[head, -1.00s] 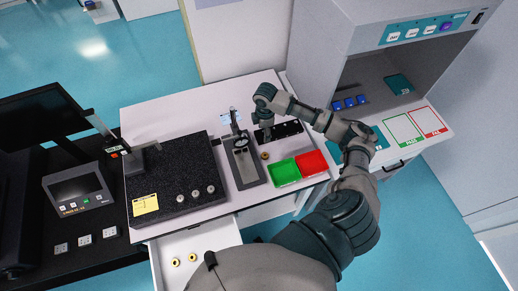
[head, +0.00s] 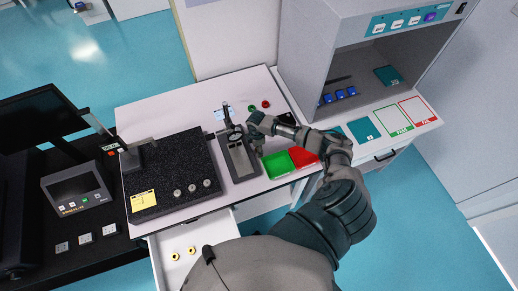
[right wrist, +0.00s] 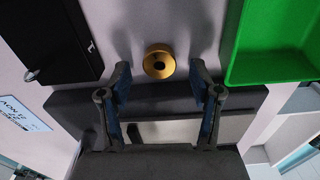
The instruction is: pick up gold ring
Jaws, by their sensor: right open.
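A gold ring (right wrist: 160,62) lies on the light tabletop in the right wrist view. My right gripper (right wrist: 160,76) is open, with one blue-padded finger on each side of the view. The ring is just beyond the fingertips, roughly centred between them, and not held. In the head view my right gripper (head: 257,148) points down beside the grey tester (head: 239,160) and hides that ring. Two more gold rings, one on the left (head: 175,257) and one on the right (head: 191,250), lie in the open white drawer. My left gripper is not in view.
A green bin (head: 277,166) and a red bin (head: 304,157) stand close to the right of the gripper. A black granite block (head: 170,175) with several metal pieces lies left of the tester. A grey cabinet (head: 300,60) rises at the back right.

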